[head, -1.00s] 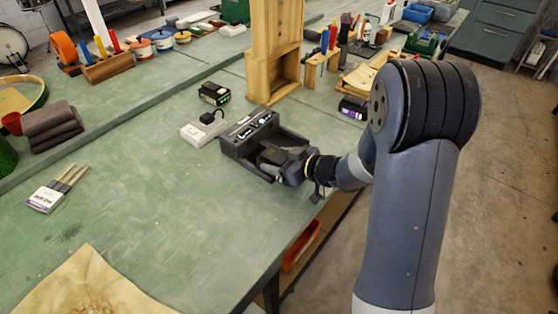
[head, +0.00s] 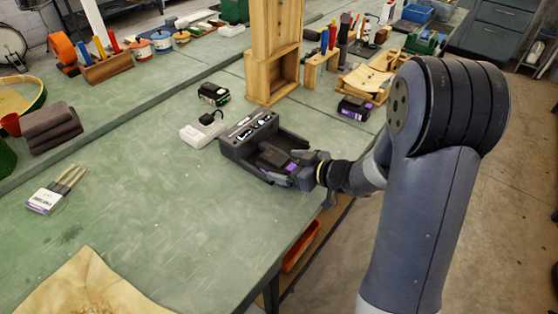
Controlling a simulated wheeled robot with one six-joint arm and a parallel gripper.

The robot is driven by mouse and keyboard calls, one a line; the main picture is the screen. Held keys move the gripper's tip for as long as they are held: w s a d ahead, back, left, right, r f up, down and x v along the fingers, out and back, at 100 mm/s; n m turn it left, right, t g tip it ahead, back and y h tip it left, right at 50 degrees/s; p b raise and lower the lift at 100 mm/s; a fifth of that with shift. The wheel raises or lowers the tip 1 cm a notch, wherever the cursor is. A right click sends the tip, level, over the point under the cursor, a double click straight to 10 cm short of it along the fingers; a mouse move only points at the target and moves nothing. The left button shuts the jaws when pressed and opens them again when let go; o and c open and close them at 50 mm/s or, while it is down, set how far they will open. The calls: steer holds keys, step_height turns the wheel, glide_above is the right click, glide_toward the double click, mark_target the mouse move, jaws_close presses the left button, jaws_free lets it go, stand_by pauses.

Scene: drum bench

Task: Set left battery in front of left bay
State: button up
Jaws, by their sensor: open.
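A dark grey charger (head: 233,147) stands near the bench's right edge, its raised panel with light labels facing up. A black battery with purple marks (head: 273,157) sits at the charger's front tray, partly hidden by my gripper. I cannot tell which bay it lines up with or whether it is fully seated. My gripper (head: 298,168) is open at the battery's near right end; small gaps and contact are too fine to tell. A black battery with a green label (head: 214,94) lies behind the charger. Another black battery with purple (head: 355,108) lies to the right.
A white adapter block (head: 201,134) with a black plug is left of the charger. A wooden stand (head: 272,80) rises behind it.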

mark_target(285, 163)
steer(key=v, duration=0.5)
steer(key=p+v, duration=0.1)
steer(key=v, duration=0.2)
steer(key=shift+s+d+r, duration=0.15)
steer(key=shift+r, duration=0.25)
steer(key=b+x, duration=0.1)
steer(key=x, duration=1.1)
steer(key=shift+f, duration=0.15)
